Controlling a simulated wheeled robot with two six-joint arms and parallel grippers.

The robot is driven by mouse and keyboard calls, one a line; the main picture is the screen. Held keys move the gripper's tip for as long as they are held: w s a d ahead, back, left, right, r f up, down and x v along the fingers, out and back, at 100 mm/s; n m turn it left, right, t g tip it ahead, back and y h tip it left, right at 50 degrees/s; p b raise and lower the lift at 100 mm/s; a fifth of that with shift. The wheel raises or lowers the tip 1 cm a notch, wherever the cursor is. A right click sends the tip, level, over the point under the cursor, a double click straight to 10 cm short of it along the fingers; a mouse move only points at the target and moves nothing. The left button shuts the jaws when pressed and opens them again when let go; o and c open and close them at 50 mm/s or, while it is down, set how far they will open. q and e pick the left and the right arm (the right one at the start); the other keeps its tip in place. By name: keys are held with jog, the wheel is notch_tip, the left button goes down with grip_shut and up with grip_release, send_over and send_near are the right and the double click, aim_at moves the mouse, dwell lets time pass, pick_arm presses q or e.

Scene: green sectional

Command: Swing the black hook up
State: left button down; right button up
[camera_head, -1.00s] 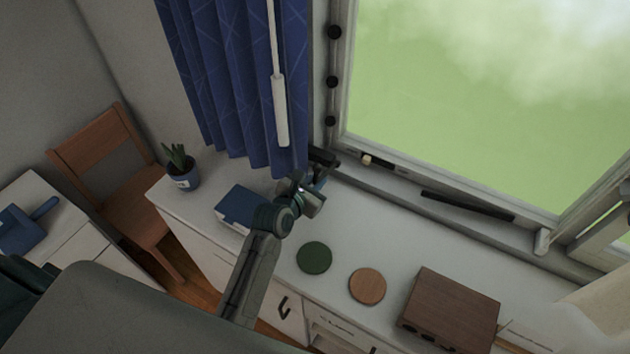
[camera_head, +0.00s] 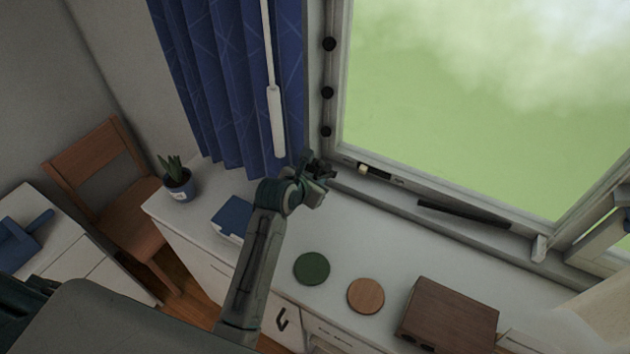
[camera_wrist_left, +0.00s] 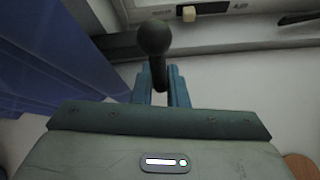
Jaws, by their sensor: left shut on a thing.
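The black hook (camera_wrist_left: 154,42) shows in the left wrist view as a dark stalk with a round ball end, standing up between the fingertips. My left gripper (camera_wrist_left: 161,88) is shut on its stalk. In the head view my left gripper (camera_head: 319,178) is at the lower left corner of the window frame, just right of the blue curtain. There the dark hook is small and mostly hidden by the gripper. My right gripper is not in view.
The blue curtain (camera_head: 225,80) hangs close left of the gripper, with a white rod (camera_head: 275,120) before it. On the white counter (camera_head: 372,235) are a potted plant (camera_head: 177,178), a blue box (camera_head: 232,217), two round coasters and a brown wooden box (camera_head: 447,318). A black bar (camera_head: 463,214) lies along the window frame.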

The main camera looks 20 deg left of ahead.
pick_arm(q)
jog(key=c, duration=1.5)
grip_release()
jog(key=shift+d, duration=0.1)
jog(key=shift+r, duration=0.1)
jog(key=shift+s+r, duration=0.1)
jog(key=shift+s, duration=0.15)
jog(key=b+v, duration=0.3)
jog(key=v, duration=0.7)
jog(key=shift+s, duration=0.1)
